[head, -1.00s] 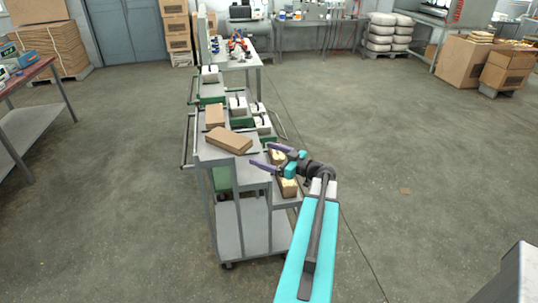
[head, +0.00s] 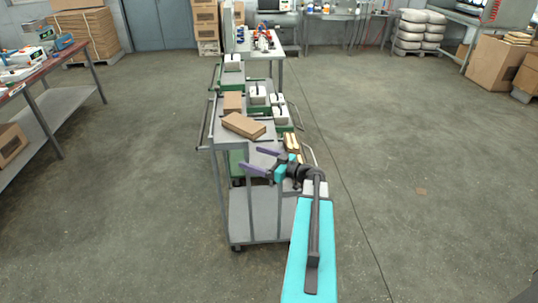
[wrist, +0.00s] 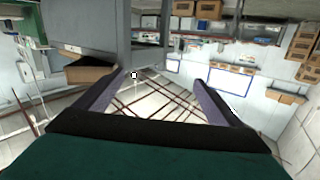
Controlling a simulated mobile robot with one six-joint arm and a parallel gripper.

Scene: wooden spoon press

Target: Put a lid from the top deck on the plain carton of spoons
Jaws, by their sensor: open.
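Two brown cardboard pieces that look like lids lie on the grey cart's top deck (head: 226,133). The nearer lid (head: 243,125) lies askew; the other lid (head: 233,103) is just behind it. A carton of pale spoons (head: 291,142) stands on a lower shelf at the cart's right side; my gripper hides what is in front of it, and I cannot tell whether it is the plain one. My gripper (head: 255,158) is open and empty at the cart's near end, short of the lids. Its spread fingers also show in the wrist view (wrist: 160,88).
White blocks (head: 257,94) on green bases stand farther along the cart. A bench with tools (head: 258,42) is behind. A red-topped table (head: 40,68) is at left. The floor (head: 420,190) is clear at right. A brown box (wrist: 88,73) shows in the wrist view.

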